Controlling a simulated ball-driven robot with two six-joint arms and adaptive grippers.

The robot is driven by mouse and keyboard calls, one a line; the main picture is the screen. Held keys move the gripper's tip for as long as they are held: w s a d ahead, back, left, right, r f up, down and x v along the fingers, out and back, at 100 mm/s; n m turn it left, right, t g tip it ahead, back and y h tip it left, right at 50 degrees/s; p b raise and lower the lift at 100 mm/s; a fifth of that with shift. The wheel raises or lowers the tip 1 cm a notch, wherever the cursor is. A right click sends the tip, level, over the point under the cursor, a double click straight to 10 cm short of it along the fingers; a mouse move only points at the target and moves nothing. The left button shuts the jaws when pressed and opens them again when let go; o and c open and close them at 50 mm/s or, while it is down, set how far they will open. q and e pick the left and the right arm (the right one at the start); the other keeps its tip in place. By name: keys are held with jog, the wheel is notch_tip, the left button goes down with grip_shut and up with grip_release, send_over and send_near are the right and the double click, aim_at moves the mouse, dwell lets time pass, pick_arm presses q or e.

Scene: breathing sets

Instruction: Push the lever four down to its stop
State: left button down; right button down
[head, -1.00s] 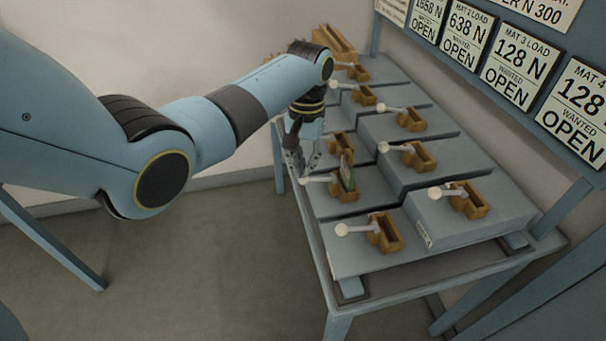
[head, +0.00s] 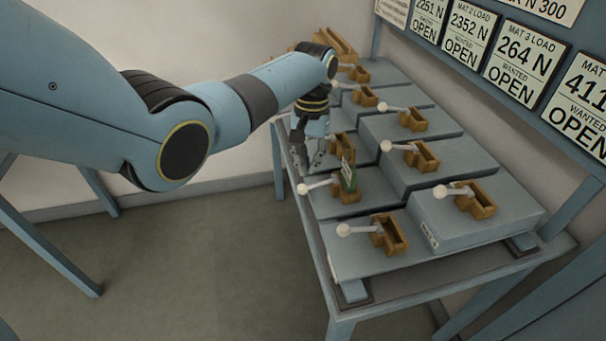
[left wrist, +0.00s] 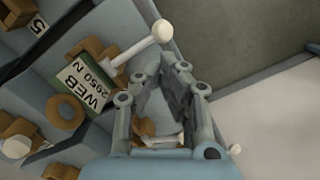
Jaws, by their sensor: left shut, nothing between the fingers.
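Several levers with white ball knobs stand in wooden brackets on the stepped grey blocks. Which one is lever four I cannot read for certain. The lever nearest my left gripper (head: 311,168) has its white knob (head: 303,188) just below the fingertips, beside a green-edged card (head: 348,175). In the left wrist view that lever's knob (left wrist: 162,31) is just beyond my shut, empty fingers (left wrist: 172,68), and the card (left wrist: 86,88) reads WEB 2950 N. I cannot tell whether fingers and knob touch. My right gripper is out of view.
A front lever (head: 344,230) and a right-hand lever (head: 440,192) stand nearby. Load signs (head: 516,62) on the wall board read OPEN. A block in the left wrist view bears a 5 (left wrist: 38,26). Open floor (head: 220,250) lies left of the table.

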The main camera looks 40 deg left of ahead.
pick_arm(q)
jog(key=shift+r, duration=0.1)
notch_tip(320, 180, up, 12)
jog(key=w, duration=0.1)
jog(key=shift+a, duration=0.15)
jog(key=shift+w, duration=0.1)
dwell(0.4)
